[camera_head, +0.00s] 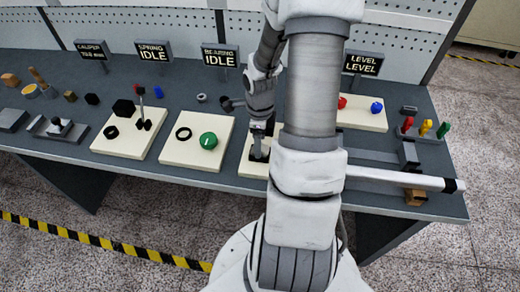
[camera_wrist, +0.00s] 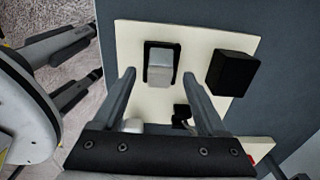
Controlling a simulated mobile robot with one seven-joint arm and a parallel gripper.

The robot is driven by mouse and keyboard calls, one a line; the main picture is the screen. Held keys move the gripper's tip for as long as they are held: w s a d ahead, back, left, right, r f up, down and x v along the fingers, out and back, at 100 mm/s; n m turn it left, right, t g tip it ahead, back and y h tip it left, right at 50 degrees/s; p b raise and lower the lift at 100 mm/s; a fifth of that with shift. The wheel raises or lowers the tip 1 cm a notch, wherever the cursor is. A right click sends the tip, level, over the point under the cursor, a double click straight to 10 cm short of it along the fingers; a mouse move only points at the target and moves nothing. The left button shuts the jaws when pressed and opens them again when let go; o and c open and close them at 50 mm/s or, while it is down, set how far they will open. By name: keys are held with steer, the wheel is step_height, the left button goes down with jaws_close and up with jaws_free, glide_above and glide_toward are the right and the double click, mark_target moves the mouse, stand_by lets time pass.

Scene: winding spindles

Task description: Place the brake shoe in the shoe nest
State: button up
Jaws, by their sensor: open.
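A grey block (camera_wrist: 161,66), which looks like the brake shoe, sits inside a black frame (camera_wrist: 149,49), which looks like the shoe nest. Both are on a cream board (camera_wrist: 132,45) in the wrist view. My gripper (camera_wrist: 160,78) is open, with one finger on each side of the block's near end. The fingers show gaps to the block, and I cannot tell their height above the board. In the head view my gripper (camera_head: 258,142) is over the cream board (camera_head: 250,170), and my arm hides much of this place.
A black block (camera_wrist: 231,73) stands on the board right of the frame. A small black part (camera_wrist: 182,116) lies nearer. Left of my gripper, another board carries a green knob (camera_head: 208,140) and black ring (camera_head: 183,133). A board with red and blue knobs (camera_head: 376,107) is at right.

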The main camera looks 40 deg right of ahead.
steer(key=shift+f, duration=0.35)
jaws_close()
steer(key=shift+r, duration=0.15)
